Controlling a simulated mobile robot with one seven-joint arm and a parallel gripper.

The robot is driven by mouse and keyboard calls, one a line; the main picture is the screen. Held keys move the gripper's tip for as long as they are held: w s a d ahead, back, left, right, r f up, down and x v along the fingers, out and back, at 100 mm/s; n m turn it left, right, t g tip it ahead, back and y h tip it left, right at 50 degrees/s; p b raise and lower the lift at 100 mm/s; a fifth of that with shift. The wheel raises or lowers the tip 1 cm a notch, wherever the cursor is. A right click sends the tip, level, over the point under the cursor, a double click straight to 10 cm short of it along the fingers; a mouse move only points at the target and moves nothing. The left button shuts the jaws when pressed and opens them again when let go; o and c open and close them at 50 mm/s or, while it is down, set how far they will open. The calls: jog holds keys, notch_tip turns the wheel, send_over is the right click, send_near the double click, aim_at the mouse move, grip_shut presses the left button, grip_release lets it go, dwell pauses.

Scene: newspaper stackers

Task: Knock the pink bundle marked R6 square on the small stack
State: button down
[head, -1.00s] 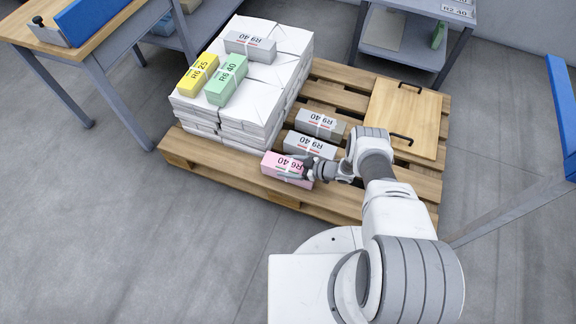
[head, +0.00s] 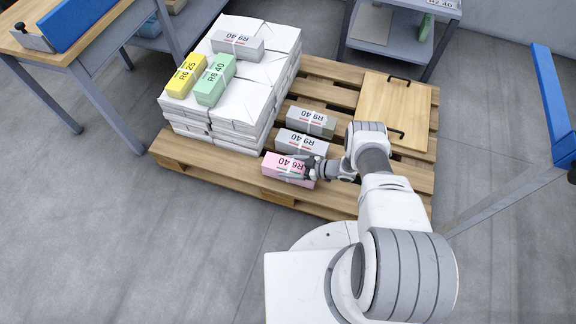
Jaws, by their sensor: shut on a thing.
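The pink bundle (head: 276,166), marked R6 40, lies at the front edge of the wooden pallet (head: 340,205). My gripper (head: 296,168) is shut on the pink bundle, over its right part. The gripper hides some of that side, and I cannot tell whether the bundle is clear of the boards. Two grey bundles marked R9 40 lie behind it in a row, the nearer one (head: 290,141) close to the pink one and the farther one (head: 300,117) beyond. A white paper stack (head: 238,118) stands to the left on the pallet.
On the white stack lie a yellow R6 25 bundle (head: 186,76), a green R6 40 bundle (head: 213,84) and a grey R9 40 bundle (head: 238,45). A wooden board with black handles (head: 385,95) lies at right. A workbench (head: 75,40) stands at left.

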jog(key=shift+w+r+p, duration=0.1)
jog(key=shift+r+p, duration=1.75)
jog(key=shift+r, duration=1.25)
